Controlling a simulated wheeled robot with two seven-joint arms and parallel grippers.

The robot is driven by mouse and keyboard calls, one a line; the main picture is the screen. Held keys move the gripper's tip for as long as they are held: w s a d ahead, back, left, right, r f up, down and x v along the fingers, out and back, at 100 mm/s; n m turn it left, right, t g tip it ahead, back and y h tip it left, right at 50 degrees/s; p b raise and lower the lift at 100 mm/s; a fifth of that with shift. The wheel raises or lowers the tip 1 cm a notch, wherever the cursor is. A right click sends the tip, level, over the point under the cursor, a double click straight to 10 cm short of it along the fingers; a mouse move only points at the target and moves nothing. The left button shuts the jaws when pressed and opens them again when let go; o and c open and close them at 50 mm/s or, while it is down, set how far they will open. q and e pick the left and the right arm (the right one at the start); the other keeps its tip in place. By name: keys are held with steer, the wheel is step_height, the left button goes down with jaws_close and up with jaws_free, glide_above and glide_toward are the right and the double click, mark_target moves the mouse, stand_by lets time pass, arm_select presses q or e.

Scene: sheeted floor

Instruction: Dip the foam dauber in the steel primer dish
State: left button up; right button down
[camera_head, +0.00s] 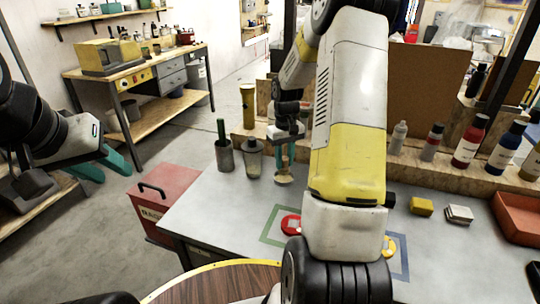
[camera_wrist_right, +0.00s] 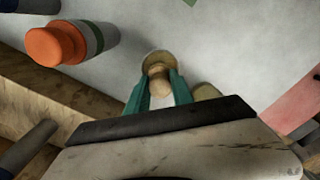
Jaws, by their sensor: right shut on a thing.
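My right gripper (camera_head: 285,152) hangs over the back left part of the grey table, fingers down. It is shut on the foam dauber (camera_head: 284,178), whose tan, round end shows below the fingertips. In the right wrist view the dauber (camera_wrist_right: 157,65) sits between the teal fingers. Whether its end touches anything is unclear. My left gripper (camera_head: 102,166) is open and empty, off the table's left side.
A dark cup with a green handle (camera_head: 224,156) stands further left. Several bottles (camera_head: 470,141) line the back right ledge. A yellow block (camera_head: 421,206) and an orange-red tray (camera_head: 520,217) lie at right. A red box (camera_head: 165,196) stands beside the table. My right arm hides the table's middle.

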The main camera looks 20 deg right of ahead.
mark_target(285, 158)
steer(key=shift+r, duration=1.8)
steer(key=shift+s, duration=0.1)
